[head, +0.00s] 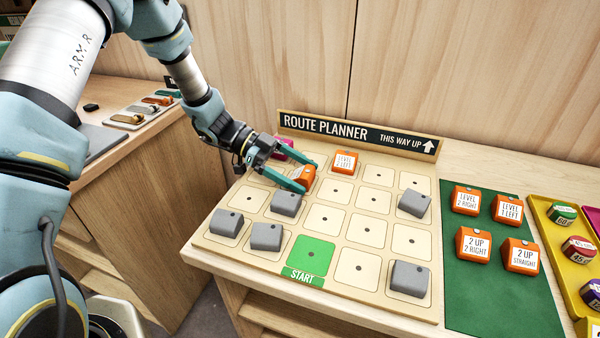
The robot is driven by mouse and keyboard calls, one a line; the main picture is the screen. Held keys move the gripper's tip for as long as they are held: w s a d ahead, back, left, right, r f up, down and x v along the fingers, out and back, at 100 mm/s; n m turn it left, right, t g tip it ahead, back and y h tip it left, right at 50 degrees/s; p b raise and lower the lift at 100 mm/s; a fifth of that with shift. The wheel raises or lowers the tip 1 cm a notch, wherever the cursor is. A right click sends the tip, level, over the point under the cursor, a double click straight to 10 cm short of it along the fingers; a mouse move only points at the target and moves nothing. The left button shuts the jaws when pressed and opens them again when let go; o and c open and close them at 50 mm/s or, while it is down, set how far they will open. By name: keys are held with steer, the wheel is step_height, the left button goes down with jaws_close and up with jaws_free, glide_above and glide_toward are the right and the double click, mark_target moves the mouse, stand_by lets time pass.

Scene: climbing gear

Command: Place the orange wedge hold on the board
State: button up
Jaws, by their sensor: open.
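My gripper (300,175) is open over the upper left of the route planner board (372,286), with its teal fingers on either side of an orange wedge hold (303,177). That hold sits at the board's upper left squares; whether the fingers touch it cannot be told. Another orange wedge hold, with a "LEVEL 2 LEFT" label (344,162), sits on the back row. Several more labelled orange wedge holds, such as "2 UP 2 RIGHT" (473,244) and "LEVEL 1 LEFT" (507,210), lie on the green mat (490,300) right of the board.
Grey blocks (266,237) occupy several board squares, one at the right edge (414,204). A green START square (309,257) is at the front. A magenta piece (283,149) is partly hidden behind my gripper. A yellow tray (562,268) is at far right. Middle squares are free.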

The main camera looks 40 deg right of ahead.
steer(key=shift+r, duration=0.15)
steer(key=b+v, duration=0.3)
steer(key=v, duration=0.9)
steer(key=shift+w+d+r+t, duration=0.2)
steer(key=shift+w+d+t, duration=0.05)
steer(key=shift+w+t, duration=0.05)
steer(key=w+a+r+n+t+h, duration=0.1)
steer(key=w+r+n+t+h, duration=0.1)
steer(key=w+n+t, duration=0.5)
steer(key=w+a+r+n+t+h, duration=0.1)
steer(key=w+r+n+t+h, duration=0.15)
steer(key=w+t, duration=0.4)
steer(key=w+a+n+t+y, duration=0.3)
steer(key=a+n, duration=0.1)
steer(key=a, duration=0.5)
steer(key=w+a+n+t+y, duration=0.2)
steer(key=w+a+n+y, duration=0.25)
steer(key=a, duration=0.45)
steer(key=s+a+f+n+g+y, duration=0.1)
steer(key=s+a+n+g+y, duration=0.15)
steer(key=s+a+n, duration=0.65)
steer(key=s+a+f+n+g+y, duration=0.1)
steer(key=s+a, duration=0.5)
steer(key=s, duration=0.7)
steer(key=f+g, duration=0.1)
steer(key=g, duration=0.1)
steer(key=shift+a+f+g+y, duration=0.2)
steer(key=shift+a+g+y, duration=0.05)
steer(key=shift+g+y, duration=0.1)
